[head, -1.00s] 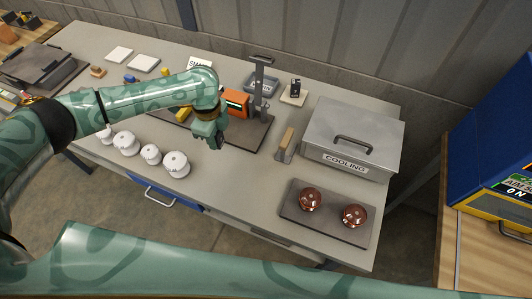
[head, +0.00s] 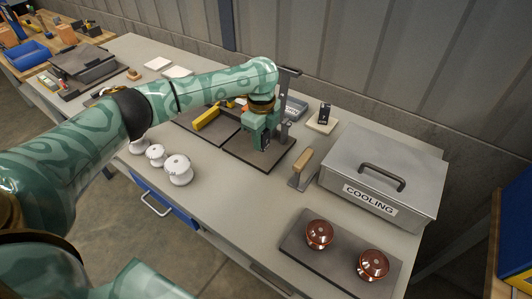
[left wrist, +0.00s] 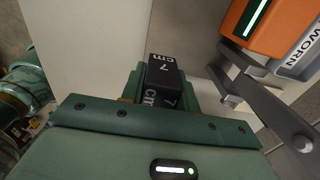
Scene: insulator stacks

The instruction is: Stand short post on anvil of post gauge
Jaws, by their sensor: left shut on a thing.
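A dark short post (left wrist: 164,78), marked "7 cm" in white, sits between the fingers of my left gripper (left wrist: 160,95) in the left wrist view. In the head view the left gripper (head: 262,141) is over the dark base plate of the post gauge (head: 245,154), in front of its grey upright column (head: 284,100). The anvil and the post's lower end are hidden by my gripper. My right gripper is out of view.
A grey "COOLING" box (head: 375,172), a wooden-handled tool (head: 301,168) and a tray (head: 300,250) with two brown insulators stand to the right. A dark block marked "?" (head: 325,113) is behind. Several white insulators (head: 178,168) stand at the front left.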

